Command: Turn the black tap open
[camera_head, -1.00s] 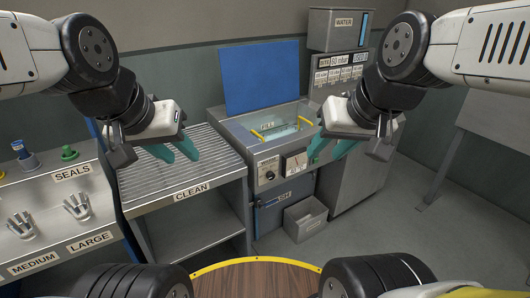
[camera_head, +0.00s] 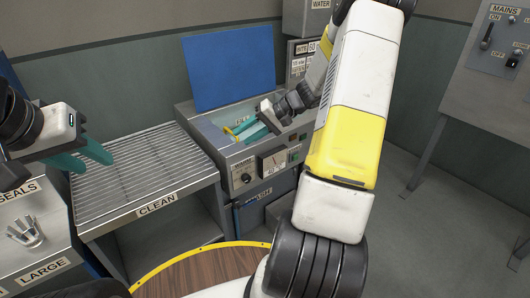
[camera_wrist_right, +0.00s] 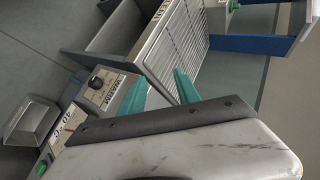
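I cannot make out a black tap in either view. A small black knob (camera_head: 245,178) is on the front panel of the wash unit (camera_head: 262,168); it also shows in the right wrist view (camera_wrist_right: 97,83). My right gripper (camera_head: 240,133) is over the wash unit's basin, its teal fingers close to the yellow basket handle, above the panel. In the right wrist view its two fingers (camera_wrist_right: 162,84) are apart with nothing seen between them. My left gripper (camera_head: 95,163) is open and empty over the left part of the slatted CLEAN rack.
The slatted CLEAN rack (camera_head: 150,170) stands left of the wash unit. A blue raised lid (camera_head: 228,70) is behind the basin. A MAINS panel (camera_head: 495,50) is at the right. My right arm hides much of the water cabinet. Grey floor is open at right.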

